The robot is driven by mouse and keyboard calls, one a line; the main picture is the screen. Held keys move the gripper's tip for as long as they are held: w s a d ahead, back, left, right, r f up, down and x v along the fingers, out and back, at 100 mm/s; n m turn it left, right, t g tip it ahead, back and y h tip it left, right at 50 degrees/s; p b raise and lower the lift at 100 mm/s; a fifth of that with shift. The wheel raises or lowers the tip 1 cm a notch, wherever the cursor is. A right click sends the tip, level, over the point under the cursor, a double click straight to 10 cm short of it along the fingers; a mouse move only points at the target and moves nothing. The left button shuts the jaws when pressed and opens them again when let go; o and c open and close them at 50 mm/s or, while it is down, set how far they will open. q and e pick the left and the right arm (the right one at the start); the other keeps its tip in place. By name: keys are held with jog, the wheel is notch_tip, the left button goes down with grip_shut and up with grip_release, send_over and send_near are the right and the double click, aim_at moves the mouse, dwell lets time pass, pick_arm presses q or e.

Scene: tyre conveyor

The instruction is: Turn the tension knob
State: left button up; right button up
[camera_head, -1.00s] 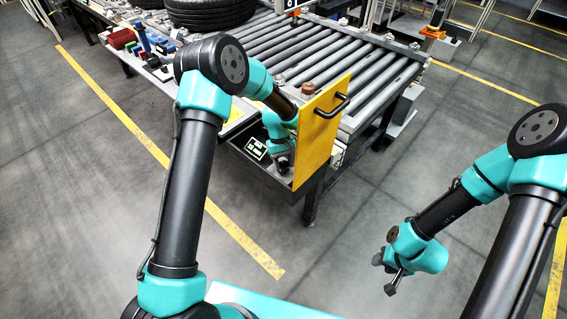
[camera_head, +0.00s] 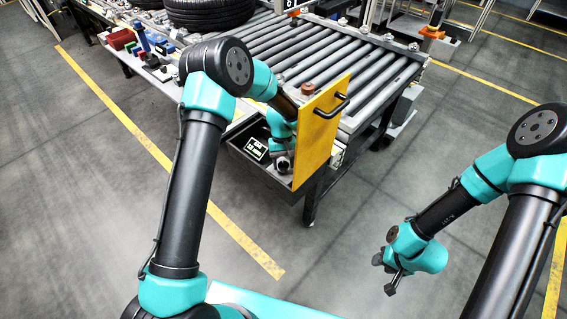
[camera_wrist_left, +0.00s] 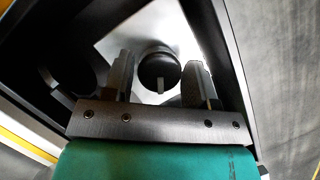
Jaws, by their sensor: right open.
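The tension knob (camera_wrist_left: 158,72) is a dark round knob with a pale index mark, on a light plate (camera_wrist_left: 118,38) inside a dark box in the left wrist view. My left gripper (camera_wrist_left: 160,65) has one finger on each side of the knob. The fingers look apart, with a narrow gap at the left; I cannot tell whether the right finger touches it. In the head view my left wrist (camera_head: 281,140) reaches down into an open dark box behind a yellow panel (camera_head: 318,135), and the knob is hidden there. My right gripper (camera_head: 386,272) is open and empty above the floor.
A small display (camera_head: 255,148) sits in the box beside my left wrist. The yellow panel has a black handle (camera_head: 331,107). A roller conveyor (camera_head: 330,60) with a tyre (camera_head: 208,10) lies behind. Floor around my right arm is free.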

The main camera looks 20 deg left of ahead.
pick_arm(q)
jog(key=shift+o, duration=1.4)
jog(key=v, duration=1.7)
jog(key=shift+w, duration=0.15)
jog(key=shift+a+r, duration=0.1)
